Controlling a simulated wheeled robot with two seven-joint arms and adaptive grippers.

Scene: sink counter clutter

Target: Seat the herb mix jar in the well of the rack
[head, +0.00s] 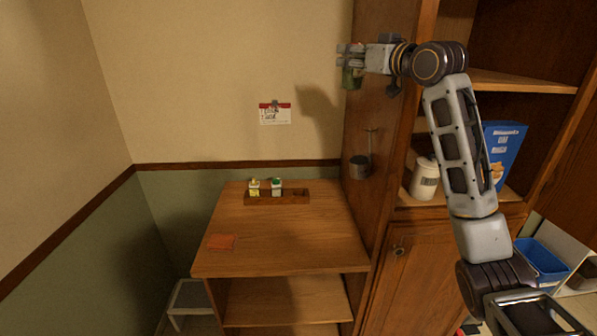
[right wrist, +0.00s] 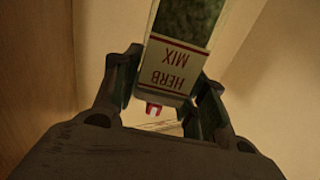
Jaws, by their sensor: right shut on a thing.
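The herb mix jar (right wrist: 176,65) has dark green contents and a white label reading HERB MIX with red lines. My right gripper (head: 350,55) is shut on it and holds it high, beside the upper edge of the wooden cabinet. In the head view the jar (head: 351,78) hangs below the fingers. In the right wrist view the fingers (right wrist: 165,95) flank the jar. The wooden rack (head: 298,197) sits at the back of the wooden counter, well below and left of the gripper. Two small jars (head: 254,187) (head: 277,186) stand in its left and middle parts; its right part looks empty. My left gripper is not in view.
The rest of the countertop (head: 290,240) is clear. A metal ladle or cup (head: 360,167) hangs on the cabinet side. A white canister (head: 425,179) and blue box (head: 503,150) stand on the shelf.

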